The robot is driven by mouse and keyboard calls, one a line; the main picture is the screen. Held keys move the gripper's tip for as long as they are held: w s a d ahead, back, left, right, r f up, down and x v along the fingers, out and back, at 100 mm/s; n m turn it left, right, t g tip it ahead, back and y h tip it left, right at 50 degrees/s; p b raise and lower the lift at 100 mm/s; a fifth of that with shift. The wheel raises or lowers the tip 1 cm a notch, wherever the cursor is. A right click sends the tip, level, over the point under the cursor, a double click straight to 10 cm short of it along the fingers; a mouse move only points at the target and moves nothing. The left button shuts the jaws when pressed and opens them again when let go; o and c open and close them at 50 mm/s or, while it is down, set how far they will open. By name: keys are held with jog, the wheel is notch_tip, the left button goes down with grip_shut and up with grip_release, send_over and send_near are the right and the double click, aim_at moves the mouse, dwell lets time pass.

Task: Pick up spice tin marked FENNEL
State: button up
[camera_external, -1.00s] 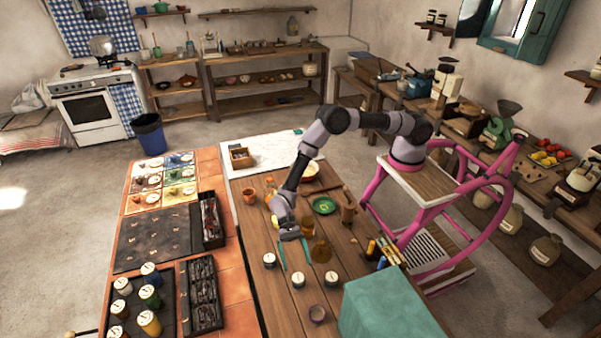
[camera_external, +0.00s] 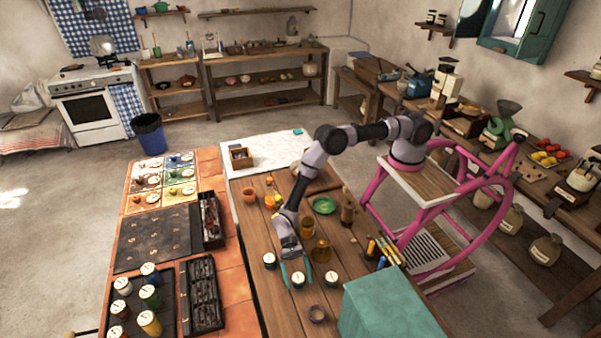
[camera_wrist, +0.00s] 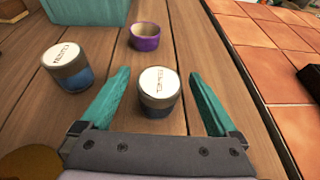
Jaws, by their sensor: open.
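A spice tin (camera_wrist: 159,92) with a white lid and dark body stands upright on the wooden table. Its small lid lettering appears to read FENNEL. It also shows in the external view (camera_external: 298,281), as the middle one of three similar tins. My gripper (camera_wrist: 160,75) is open, with one teal finger on each side of this tin. There is a visible gap on both sides, and the jaws are not closed on it. In the external view my gripper (camera_external: 297,274) hangs low over the table at the tin.
A second white-lidded tin (camera_wrist: 67,66) stands just left of my left finger in the wrist view; its lettering is hard to read. A purple cup (camera_wrist: 145,38) and a teal box (camera_external: 388,308) lie beyond. An amber jar (camera_external: 321,252) stands close to the gripper.

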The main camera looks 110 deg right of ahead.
jog(key=c, duration=1.5)
